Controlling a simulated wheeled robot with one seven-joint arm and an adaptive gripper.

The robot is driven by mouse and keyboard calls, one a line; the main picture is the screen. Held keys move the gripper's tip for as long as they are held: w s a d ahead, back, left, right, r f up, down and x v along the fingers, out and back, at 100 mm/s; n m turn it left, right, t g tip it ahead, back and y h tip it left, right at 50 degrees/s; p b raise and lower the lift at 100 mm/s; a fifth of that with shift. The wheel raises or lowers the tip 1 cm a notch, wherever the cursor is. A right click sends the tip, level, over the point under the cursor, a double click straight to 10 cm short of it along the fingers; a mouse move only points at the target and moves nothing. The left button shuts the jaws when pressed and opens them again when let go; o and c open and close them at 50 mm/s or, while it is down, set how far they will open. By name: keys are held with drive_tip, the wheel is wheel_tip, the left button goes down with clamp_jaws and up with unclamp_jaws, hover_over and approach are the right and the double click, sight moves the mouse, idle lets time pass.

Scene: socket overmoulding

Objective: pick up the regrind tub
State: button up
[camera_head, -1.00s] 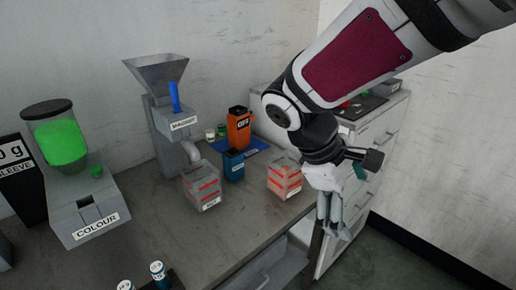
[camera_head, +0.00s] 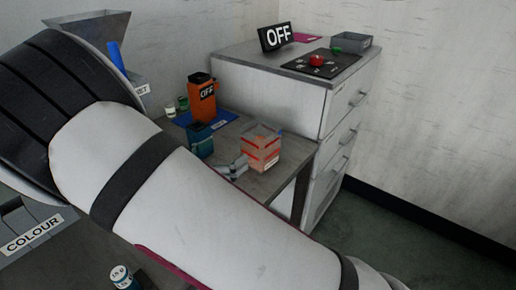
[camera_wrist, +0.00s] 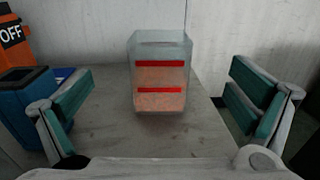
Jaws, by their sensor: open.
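A clear square tub with pinkish-orange contents and red bands stands upright on the grey bench near its right end; I take it as the regrind tub (camera_head: 262,148). No readable label shows on it. In the wrist view the tub (camera_wrist: 160,85) is centred ahead, between the two teal-padded fingers of my gripper (camera_wrist: 160,100). The fingers are spread wide, with a gap on each side, and do not touch it. In the head view my arm hides most of my gripper; a small part shows just left of the tub.
A blue container (camera_head: 200,140) and an orange OFF container (camera_head: 202,98) stand close left of the tub; the blue one is near my left finger in the wrist view (camera_wrist: 28,105). A white drawer cabinet (camera_head: 290,95) stands behind right. The bench edge is close on the right.

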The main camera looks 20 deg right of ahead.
sight(250, 137)
drive_tip(key=x, duration=0.8)
drive_tip(key=shift+s, duration=0.1)
drive_tip(key=shift+r+b+x, duration=0.2)
drive_tip(key=shift+b+x, duration=0.35)
drive_tip(key=shift+x, duration=2.25)
drive_tip(key=c, duration=2)
drive_tip(key=shift+c, duration=0.2)
drive_tip(key=shift+r, duration=0.15)
